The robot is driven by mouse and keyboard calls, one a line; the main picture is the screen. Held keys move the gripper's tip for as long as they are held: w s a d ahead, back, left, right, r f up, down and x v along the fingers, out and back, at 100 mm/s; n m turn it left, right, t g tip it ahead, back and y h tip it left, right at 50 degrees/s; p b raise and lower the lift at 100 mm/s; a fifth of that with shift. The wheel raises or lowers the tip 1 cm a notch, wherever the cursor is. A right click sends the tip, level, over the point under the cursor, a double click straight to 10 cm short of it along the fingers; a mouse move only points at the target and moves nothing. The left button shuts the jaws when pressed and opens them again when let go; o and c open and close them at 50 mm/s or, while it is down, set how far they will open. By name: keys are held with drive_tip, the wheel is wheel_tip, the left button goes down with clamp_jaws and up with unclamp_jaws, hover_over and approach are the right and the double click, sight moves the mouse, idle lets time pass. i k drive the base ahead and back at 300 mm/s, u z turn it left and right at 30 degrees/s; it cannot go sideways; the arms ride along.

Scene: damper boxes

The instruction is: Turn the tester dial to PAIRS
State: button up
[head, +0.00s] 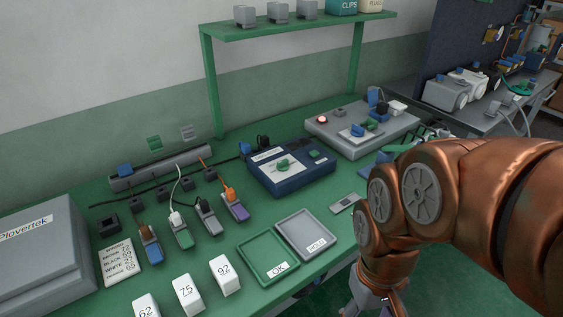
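The tester is a dark blue box (300,180) on the green bench, in the middle of the head view. A green dial (283,165) sits on its pale top panel. The panel's lettering is too small to read, so I cannot tell which setting the dial is on. A small green part (314,154) is on the tester, right of the dial. My gripper (376,302) hangs at the bottom edge, in front of the bench and apart from the tester. Its fingertips are cut off, so its opening is unclear.
A green OK tray (251,247) and a grey HOLD tray (289,222) lie in front of the tester. Several coloured plugs stand to the left. A grey unit (333,137) is behind right. A green shelf (290,33) spans above.

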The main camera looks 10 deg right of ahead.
sight(283, 165)
drive_tip(key=z, duration=1.6)
drive_tip(key=i, duration=1)
drive_tip(key=u, duration=3.25)
